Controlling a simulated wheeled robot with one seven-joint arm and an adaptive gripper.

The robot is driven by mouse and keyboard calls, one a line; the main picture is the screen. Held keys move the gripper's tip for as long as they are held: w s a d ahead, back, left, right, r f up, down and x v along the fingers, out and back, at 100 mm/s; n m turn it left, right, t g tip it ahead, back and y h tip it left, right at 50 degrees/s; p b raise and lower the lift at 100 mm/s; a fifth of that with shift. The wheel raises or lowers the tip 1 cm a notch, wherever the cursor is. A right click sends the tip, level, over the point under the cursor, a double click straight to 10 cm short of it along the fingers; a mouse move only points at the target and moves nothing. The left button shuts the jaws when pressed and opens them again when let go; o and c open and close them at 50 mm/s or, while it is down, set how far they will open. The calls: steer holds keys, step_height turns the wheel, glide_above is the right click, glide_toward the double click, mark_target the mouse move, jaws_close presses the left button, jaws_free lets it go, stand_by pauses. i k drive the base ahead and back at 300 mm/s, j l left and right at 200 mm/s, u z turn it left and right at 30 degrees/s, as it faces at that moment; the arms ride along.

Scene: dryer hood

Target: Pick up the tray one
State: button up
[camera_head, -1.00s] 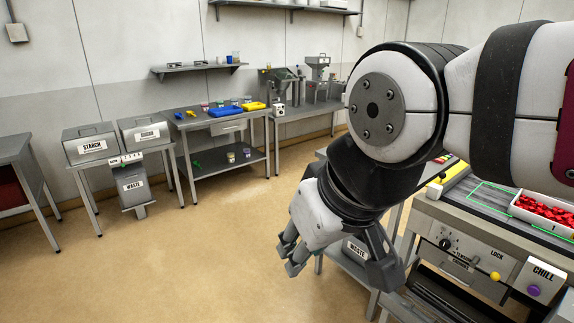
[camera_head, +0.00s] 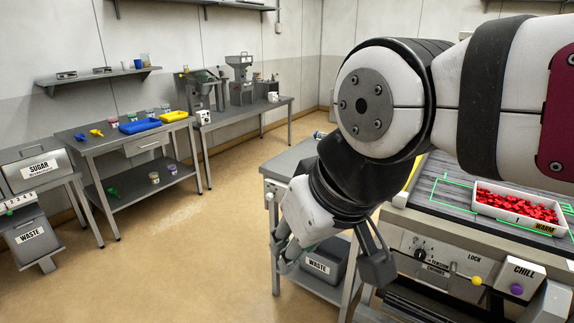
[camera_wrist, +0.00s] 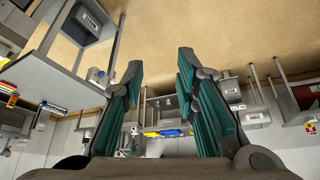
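Tray one (camera_head: 483,207) is a white tray full of red pieces, with a "1" on its front and a "WARM" label at its right end. It rests on the dark slatted top of the machine at the right, with green outline marks around it. My gripper (camera_head: 328,262) hangs to the left of that machine, well apart from the tray, pointing down. In the wrist view my gripper (camera_wrist: 160,62) has its two teal-padded fingers wide apart with nothing between them. The tray is not seen in the wrist view.
The machine's front has a knob, a yellow-tipped lever and a CHILL box (camera_head: 520,278). A grey side table (camera_head: 290,160) with a waste bin (camera_head: 324,262) below stands behind my gripper. Work tables line the back wall. The floor (camera_head: 190,250) at left is clear.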

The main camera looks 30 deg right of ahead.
mark_target(544, 215)
steer(key=i+l+z, duration=0.1)
steer(key=z, duration=0.35)
steer(key=i+z, duration=0.25)
steer(key=z, duration=0.25)
steer(key=i+z, duration=0.2)
steer(key=z, duration=0.25)
steer(key=i+j+z, duration=0.15)
steer(key=z, duration=0.35)
steer(key=i+j+z, duration=0.1)
steer(key=i+z, duration=0.2)
steer(key=z, duration=0.15)
steer(key=i+j+z, duration=0.2)
steer(key=i+z, duration=0.25)
steer(key=k, duration=0.1)
